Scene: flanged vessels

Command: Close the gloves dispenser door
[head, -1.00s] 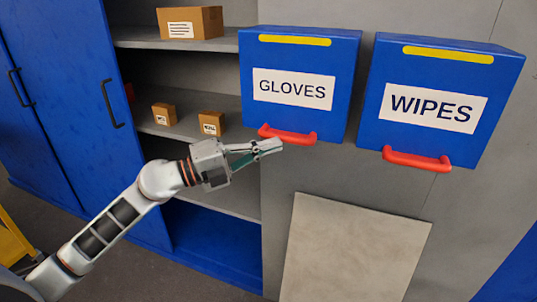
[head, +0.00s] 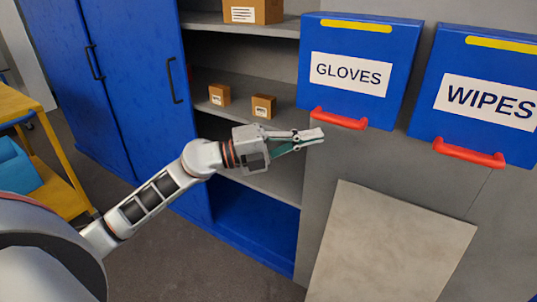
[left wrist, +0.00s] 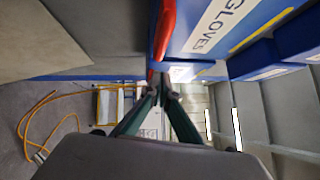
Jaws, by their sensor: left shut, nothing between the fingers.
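The blue gloves dispenser (head: 355,99) hangs on the grey wall, labelled GLOVES, with a yellow strip at its top and a red handle (head: 339,118) at its lower front edge. Its front looks flush with the box; I see no gap. My left gripper (head: 322,134) is shut and empty, just below and in front of the handle. In the left wrist view the gripper (left wrist: 158,78) points past the red handle (left wrist: 163,30), with the GLOVES label to the right. Whether the fingertips touch the handle is unclear. My right gripper is not in view.
A blue wipes dispenser (head: 476,95) with its own red handle hangs to the right. Open shelves (head: 240,75) with small cardboard boxes (head: 263,106) lie behind my left arm. A beige panel (head: 395,245) leans below. A yellow cart (head: 60,180) stands at the left.

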